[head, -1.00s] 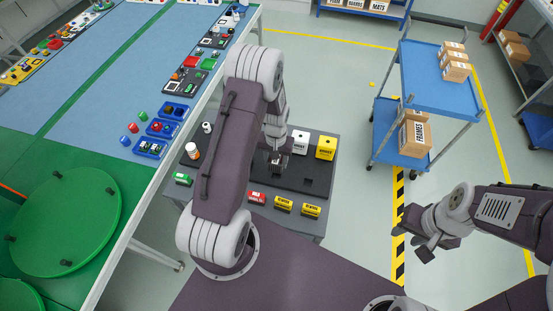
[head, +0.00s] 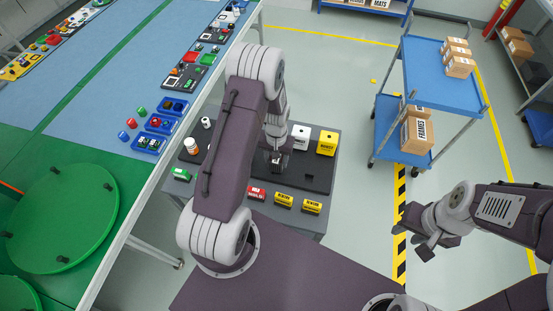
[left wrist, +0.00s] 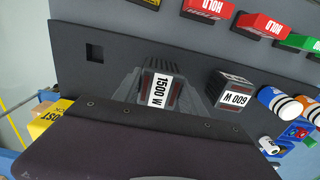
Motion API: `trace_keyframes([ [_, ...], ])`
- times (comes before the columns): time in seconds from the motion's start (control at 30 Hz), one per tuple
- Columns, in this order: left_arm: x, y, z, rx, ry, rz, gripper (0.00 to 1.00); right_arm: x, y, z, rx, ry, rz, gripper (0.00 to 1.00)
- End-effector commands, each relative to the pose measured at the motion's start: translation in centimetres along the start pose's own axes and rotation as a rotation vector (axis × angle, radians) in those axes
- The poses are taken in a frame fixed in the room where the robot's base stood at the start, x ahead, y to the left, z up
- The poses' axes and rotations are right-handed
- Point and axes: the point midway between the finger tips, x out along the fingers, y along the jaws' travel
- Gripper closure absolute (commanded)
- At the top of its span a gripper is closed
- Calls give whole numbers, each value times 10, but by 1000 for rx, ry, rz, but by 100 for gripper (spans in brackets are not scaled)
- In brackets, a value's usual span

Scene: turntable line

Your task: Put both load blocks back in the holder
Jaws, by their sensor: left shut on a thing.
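The holder is a dark board (head: 318,184) on the grey bench; one square recess shows empty in the left wrist view (left wrist: 94,53). My left gripper (head: 276,162) is over the board and points down. In the left wrist view its fingers (left wrist: 160,98) are shut on the load block marked 1500 W (left wrist: 159,88). I cannot tell whether this block's bottom touches the board or a recess. The load block marked 600 W (left wrist: 236,92) stands on the board beside the gripper, apart from it; my left arm hides it in the head view. My right gripper (head: 420,245) hangs away from the bench.
Red (head: 257,193) and yellow (head: 283,199) tags line the bench's front, with a green one (head: 182,174) to the left. White (head: 300,136) and yellow (head: 326,143) blocks stand behind. A blue cart (head: 440,85) is at the right. A green turntable (head: 62,220) is at the left.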

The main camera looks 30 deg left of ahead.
Motion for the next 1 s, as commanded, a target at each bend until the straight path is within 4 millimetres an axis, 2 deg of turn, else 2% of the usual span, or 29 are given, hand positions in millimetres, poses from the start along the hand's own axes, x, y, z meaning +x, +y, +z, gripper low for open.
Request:
trace_keyframes([
  [0.43, 0, 0, 0, 0, 1, 0, 100, 1, 0, 0, 0, 0, 0, 64],
  [1.0, 11, 0, 0, 0, 1, 0, 100, 9, 0, 1, 0, 0, 0, 64],
])
